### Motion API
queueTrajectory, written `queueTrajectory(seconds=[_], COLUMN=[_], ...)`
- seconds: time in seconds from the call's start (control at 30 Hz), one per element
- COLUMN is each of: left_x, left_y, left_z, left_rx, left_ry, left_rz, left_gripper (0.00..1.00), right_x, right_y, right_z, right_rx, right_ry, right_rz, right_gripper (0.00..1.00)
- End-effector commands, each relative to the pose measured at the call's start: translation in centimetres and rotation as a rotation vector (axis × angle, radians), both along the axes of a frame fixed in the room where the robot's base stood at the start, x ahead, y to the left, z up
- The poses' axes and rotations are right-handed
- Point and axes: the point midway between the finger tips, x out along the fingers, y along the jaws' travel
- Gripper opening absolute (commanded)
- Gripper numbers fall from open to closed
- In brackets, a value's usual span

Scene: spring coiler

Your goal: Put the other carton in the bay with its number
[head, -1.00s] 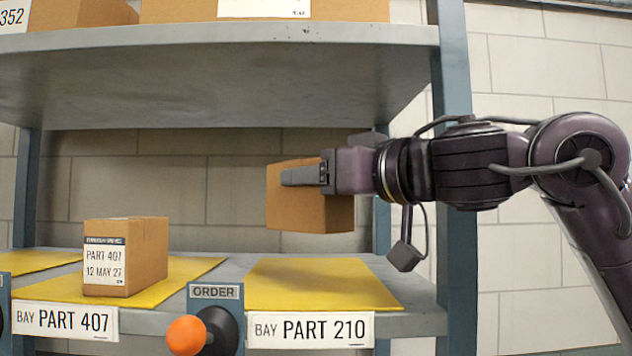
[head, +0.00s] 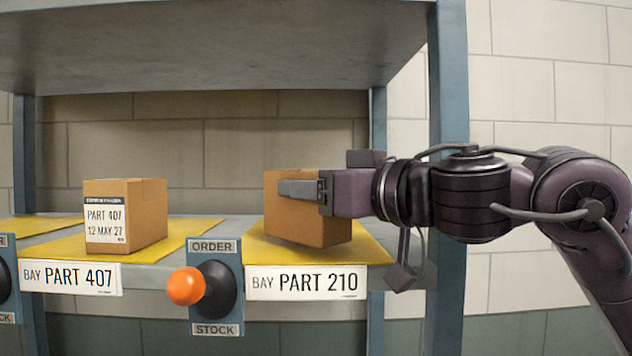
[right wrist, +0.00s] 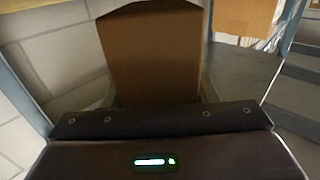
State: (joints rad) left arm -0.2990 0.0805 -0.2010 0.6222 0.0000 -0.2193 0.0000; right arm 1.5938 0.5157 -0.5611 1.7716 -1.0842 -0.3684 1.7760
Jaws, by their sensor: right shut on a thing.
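My right gripper (head: 290,190) is shut on a plain brown carton (head: 320,228). It holds the carton from the right side, over the yellow mat (head: 366,254) of the bay labelled PART 210 (head: 307,282). The carton's base is at or just above the mat; I cannot tell if it touches. No number shows on its visible faces. The held carton (right wrist: 152,55) also fills the middle of the right wrist view. Another carton (head: 145,212), labelled PART 407, stands upright on the mat of the bay labelled PART 407 (head: 70,278). My left gripper is not in view.
An ORDER/STOCK panel (head: 215,245) with an orange-knobbed lever (head: 186,286) sits at the shelf front between the two bay labels. The upper shelf (head: 200,50) hangs above. A blue post (head: 449,110) stands at the right, just behind my right arm.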

Motion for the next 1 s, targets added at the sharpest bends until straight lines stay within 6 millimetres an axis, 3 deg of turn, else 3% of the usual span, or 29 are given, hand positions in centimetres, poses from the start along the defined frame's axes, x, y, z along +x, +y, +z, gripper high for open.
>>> queueTrajectory(seconds=[0.17,0.87,0.9,1.0], left_x=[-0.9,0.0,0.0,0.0], left_y=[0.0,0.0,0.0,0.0], left_z=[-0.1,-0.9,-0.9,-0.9], left_rx=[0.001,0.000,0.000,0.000], left_ry=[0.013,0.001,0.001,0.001], left_rz=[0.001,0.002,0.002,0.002], left_gripper=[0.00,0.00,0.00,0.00], right_x=[-0.1,-0.1,-0.1,-0.1], right_y=[0.0,0.0,0.0,0.0], right_z=[0.2,-0.9,-0.9,-0.9], right_rx=[0.004,0.004,0.004,0.003], right_ry=[-0.004,-0.004,-0.004,-0.003], right_rz=[0.000,0.000,0.000,0.000], right_gripper=[0.06,0.06,0.54,0.67])
